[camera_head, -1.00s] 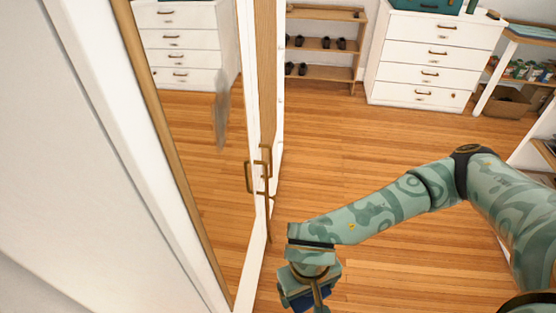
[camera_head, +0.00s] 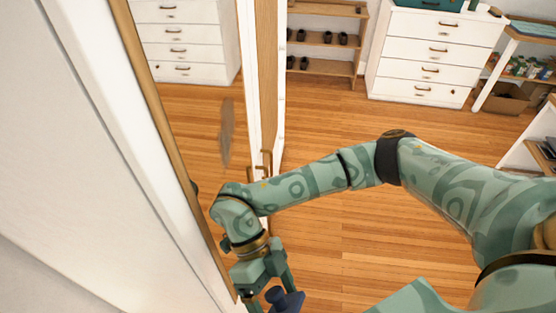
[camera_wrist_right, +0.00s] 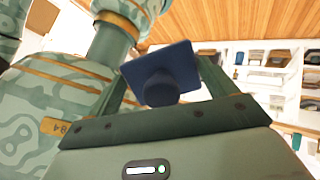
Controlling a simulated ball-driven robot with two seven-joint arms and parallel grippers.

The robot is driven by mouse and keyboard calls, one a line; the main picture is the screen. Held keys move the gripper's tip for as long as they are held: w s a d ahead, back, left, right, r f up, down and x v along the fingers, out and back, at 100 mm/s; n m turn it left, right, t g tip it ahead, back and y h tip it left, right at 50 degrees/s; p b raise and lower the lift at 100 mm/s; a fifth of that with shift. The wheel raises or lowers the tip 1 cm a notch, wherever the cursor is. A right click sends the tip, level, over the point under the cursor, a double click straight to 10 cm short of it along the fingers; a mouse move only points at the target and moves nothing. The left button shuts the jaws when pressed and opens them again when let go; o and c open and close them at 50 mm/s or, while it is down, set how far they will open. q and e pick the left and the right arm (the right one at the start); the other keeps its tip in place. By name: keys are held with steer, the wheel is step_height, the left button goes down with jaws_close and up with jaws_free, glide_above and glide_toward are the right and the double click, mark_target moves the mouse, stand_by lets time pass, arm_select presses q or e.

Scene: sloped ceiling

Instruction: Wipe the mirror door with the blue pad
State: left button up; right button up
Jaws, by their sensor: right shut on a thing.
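The mirror door (camera_head: 190,115) stands upright at the left of the head view, reflecting the floor and a drawer unit. A grey, hazy patch (camera_head: 227,133) shows on its glass. My right gripper (camera_head: 270,292) is low in front of the door and shut on the blue pad (camera_head: 288,301). In the right wrist view the dark blue pad (camera_wrist_right: 178,66) has a flat square plate and a round knob, with the knob between the fingers of my right gripper (camera_wrist_right: 165,93). Contact between pad and glass is not visible. My left gripper is not in view.
A brass handle (camera_head: 267,163) sticks out near the door edge, close to my right forearm. A shoe rack (camera_head: 325,68) and white drawers (camera_head: 425,55) stand at the back, shelves at the right. The wooden floor (camera_head: 350,115) between is clear.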

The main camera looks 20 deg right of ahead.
mark_target(268, 295)
steer(key=w+r+m+y, duration=0.1)
steer(key=m+y, duration=0.1)
steer(key=r+m+y, duration=0.1)
steer(key=m, duration=0.1)
steer(key=w+r+m+y, duration=0.1)
steer(key=m+y, duration=0.1)
steer(key=shift+w+a+m+y+p, duration=0.1)
steer(key=shift+w+m+y+p, duration=0.2)
steer(key=shift+p, duration=0.1)
steer(key=w+d+r+m+t+y+p, duration=0.1)
steer(key=w+d+r+m+t+y, duration=0.35)
steer(key=w+m+t, duration=0.45)
steer(key=w+d+r+m+t+y, duration=0.45)
steer(key=w+m+t, duration=0.35)
steer(key=m+t, duration=0.35)
steer(key=shift+g, duration=0.45)
steer(key=shift+r+p+x, duration=0.2)
steer(key=shift+p+x, duration=0.15)
steer(key=shift+x, duration=0.55)
steer(key=shift+r+p+x, duration=0.2)
steer(key=shift+p+x, duration=0.15)
steer(key=shift+x, duration=0.5)
steer(key=shift+r+p+x, duration=0.2)
steer(key=shift+p+x, duration=0.15)
steer(key=shift+x, duration=0.55)
steer(key=shift+s+a, duration=0.1)
steer(key=shift+a, duration=0.05)
steer(key=shift+p+x, duration=0.65)
steer(key=shift+x, duration=0.4)
steer(key=shift+r, duration=0.1)
